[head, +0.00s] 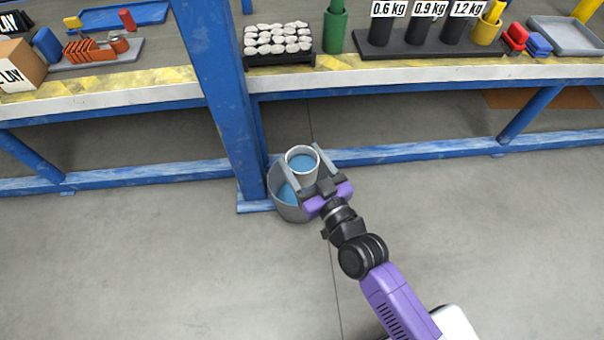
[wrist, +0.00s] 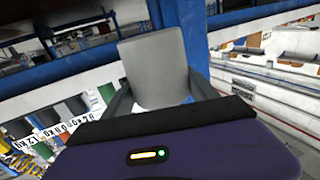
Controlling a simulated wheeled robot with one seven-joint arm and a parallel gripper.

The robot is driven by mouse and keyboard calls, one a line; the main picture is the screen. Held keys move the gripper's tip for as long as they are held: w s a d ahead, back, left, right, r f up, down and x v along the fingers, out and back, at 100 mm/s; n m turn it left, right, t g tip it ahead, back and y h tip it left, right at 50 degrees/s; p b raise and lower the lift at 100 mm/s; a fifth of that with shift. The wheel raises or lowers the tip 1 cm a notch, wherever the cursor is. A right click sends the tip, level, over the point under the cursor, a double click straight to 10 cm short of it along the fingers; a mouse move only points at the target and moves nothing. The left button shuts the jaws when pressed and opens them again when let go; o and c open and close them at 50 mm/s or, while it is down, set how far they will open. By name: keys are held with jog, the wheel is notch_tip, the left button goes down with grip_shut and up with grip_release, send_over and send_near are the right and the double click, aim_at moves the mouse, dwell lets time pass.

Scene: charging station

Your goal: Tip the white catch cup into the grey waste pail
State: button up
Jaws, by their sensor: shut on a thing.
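The white catch cup (head: 303,174) is held over the grey waste pail (head: 294,212) in the head view. The cup's mouth faces up towards the camera and blue shows inside it. The pail stands on the floor beside the blue post, with blue also visible inside it. My gripper (head: 297,162) is shut on the cup, one finger on each side. In the wrist view the cup's wall (wrist: 153,68), shaded grey, shows between the fingers. The cup and gripper hide part of the pail, and I cannot tell whether they touch its rim.
A blue post (head: 222,90) rises right beside the pail and cup. The workbench edge (head: 420,75) and a low blue rail (head: 410,150) run behind them. A black tray of white pieces (head: 278,42) sits on the bench. The floor (head: 130,260) in front is clear.

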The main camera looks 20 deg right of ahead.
jog(key=shift+w+f, duration=0.1)
jog(key=shift+f, duration=0.35)
jog(key=shift+w, duration=0.1)
jog(key=shift+w+d+f, duration=0.1)
jog(key=shift+w+d, duration=0.1)
jog(key=shift+w, duration=0.45)
jog(key=w+d+f+g+b, duration=0.1)
jog(key=w+f, duration=0.1)
jog(key=w, duration=0.3)
jog(key=w+d+f+g+b, duration=0.1)
jog(key=w+d+f, duration=0.1)
jog(key=w, duration=0.4)
jog(key=shift+d+f+m+b, duration=0.3)
jog(key=shift+f+m, duration=0.1)
jog(key=shift+f, duration=0.05)
jog(key=shift+w+d, duration=0.1)
